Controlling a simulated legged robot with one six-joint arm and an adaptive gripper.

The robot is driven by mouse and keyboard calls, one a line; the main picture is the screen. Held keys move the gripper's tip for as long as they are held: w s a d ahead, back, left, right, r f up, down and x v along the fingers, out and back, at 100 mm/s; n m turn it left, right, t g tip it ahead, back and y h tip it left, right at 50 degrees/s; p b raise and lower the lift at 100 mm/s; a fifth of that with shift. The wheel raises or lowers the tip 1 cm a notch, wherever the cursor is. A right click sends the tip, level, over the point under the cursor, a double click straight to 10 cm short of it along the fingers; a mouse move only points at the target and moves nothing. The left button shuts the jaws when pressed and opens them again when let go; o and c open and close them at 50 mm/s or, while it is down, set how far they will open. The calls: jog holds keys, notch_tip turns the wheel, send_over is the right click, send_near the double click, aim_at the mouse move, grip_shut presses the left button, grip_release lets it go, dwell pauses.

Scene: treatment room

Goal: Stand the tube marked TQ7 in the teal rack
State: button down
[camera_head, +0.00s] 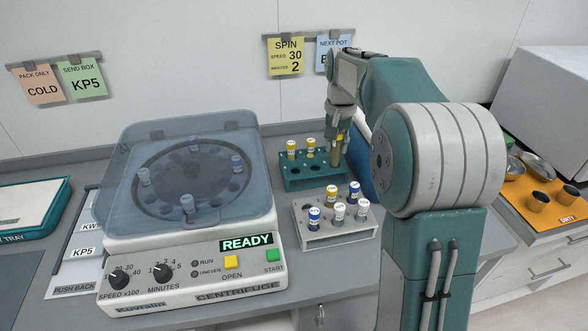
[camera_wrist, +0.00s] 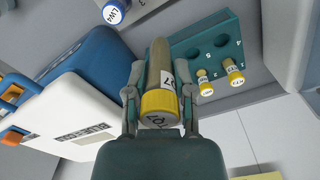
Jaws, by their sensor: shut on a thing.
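My gripper (camera_head: 338,143) is above the right end of the teal rack (camera_head: 318,183) and is shut on a yellow-capped tube. In the wrist view, my gripper (camera_wrist: 160,112) has one finger on each side of this tube (camera_wrist: 160,64), with its cap toward the camera. The cap print looks like it starts with TQ, but I cannot read all of it. The tube's far end points at the teal rack (camera_wrist: 187,48); I cannot tell whether it is in a hole. Two other yellow-capped tubes (camera_head: 291,149) (camera_head: 311,147) stand in the rack's back row.
A grey rack (camera_head: 318,238) with blue-, yellow- and white-capped tubes stands in front of the teal rack. The centrifuge (camera_head: 190,215), its bluish lid down over several tubes, is at left and shows READY. An orange mat (camera_head: 545,215) with dark cups lies at right.

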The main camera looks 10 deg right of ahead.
jog(key=w+a+f, duration=0.4)
jog(key=w+a, duration=0.1)
jog(key=w, duration=0.1)
send_over(295, 166)
jog(key=s, duration=0.2)
notch_tip(295, 166, down, 5)
jog(key=f, duration=0.2)
jog(key=shift+w+a+f, duration=0.15)
jog(key=shift+w+f, duration=0.1)
jog(key=shift+f, duration=0.5)
jog(key=shift+f, duration=0.4)
jog(key=shift+f, duration=0.25)
jog(key=shift+c, duration=2.3)
grip_release()
jog(key=shift+f, duration=0.15)
jog(key=shift+r, duration=0.2)
